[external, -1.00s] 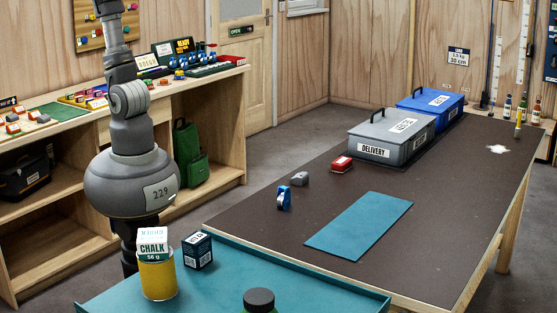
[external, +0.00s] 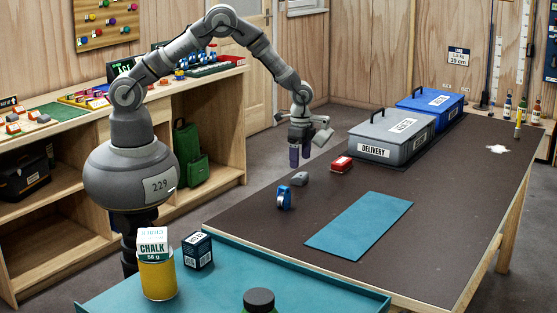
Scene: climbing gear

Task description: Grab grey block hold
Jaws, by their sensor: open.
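The grey block hold (external: 299,179) lies on the dark table, near its left edge, just behind a blue item. My gripper (external: 300,158) hangs above it, fingers pointing down, open and empty. The fingertips are apart from the hold, a little above it in the picture. The exact height is hard to tell from this view.
A blue ring-shaped item (external: 284,197) stands close in front of the hold. A red block (external: 341,164) lies to its right. A grey delivery box (external: 377,150) and a blue box (external: 431,104) stand behind. A teal mat (external: 358,225) lies flat, with bare table around it.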

